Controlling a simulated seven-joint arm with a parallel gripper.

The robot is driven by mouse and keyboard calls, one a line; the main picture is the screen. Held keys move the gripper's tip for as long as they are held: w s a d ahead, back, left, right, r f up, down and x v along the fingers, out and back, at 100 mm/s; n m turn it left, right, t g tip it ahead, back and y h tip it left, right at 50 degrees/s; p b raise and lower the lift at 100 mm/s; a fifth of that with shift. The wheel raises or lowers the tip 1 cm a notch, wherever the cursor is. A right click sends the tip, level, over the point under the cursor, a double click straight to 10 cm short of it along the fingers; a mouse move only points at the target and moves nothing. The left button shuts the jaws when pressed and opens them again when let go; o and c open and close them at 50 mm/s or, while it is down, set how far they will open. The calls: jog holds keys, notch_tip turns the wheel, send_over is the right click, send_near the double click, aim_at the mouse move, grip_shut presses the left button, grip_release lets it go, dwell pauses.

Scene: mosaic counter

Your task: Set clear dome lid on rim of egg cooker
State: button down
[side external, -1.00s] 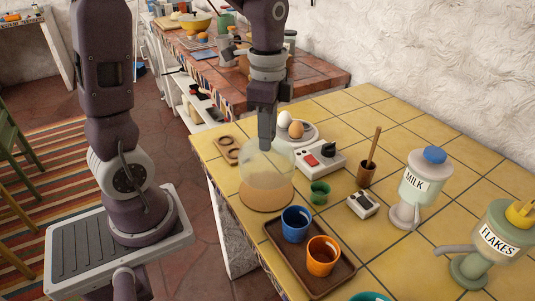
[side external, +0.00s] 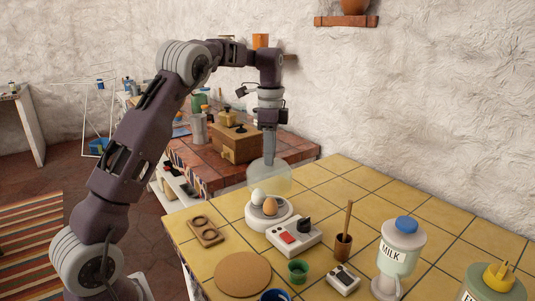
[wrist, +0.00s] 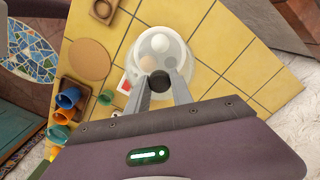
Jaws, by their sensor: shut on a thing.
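The egg cooker (side external: 286,218) is a round white base on the tiled counter, holding a white egg (side external: 258,196) and a brown egg (side external: 270,207). My gripper (side external: 269,163) is shut on the clear dome lid (side external: 284,179) by its dark knob, which shows in the wrist view (wrist: 159,82). In the side view the lid hangs upright above and slightly behind the eggs, apart from the cooker's rim. In the wrist view the eggs show through or beside the lid; their exact alignment with it is hard to tell.
A control box (side external: 293,236) with a red switch and black knob sits in front of the cooker. A wooden holder (side external: 206,230) is left and a bare round board (side external: 243,274) front left. A green cup (side external: 298,271), wooden pot (side external: 343,244) and milk dispenser (side external: 400,255) stand nearby.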

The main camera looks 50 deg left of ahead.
jog(key=shift+f, duration=2.9)
jog(key=shift+f, duration=0.9)
jog(key=c, duration=1)
grip_release()
jog(key=shift+c, duration=0.2)
jog(key=shift+r, duration=3.5)
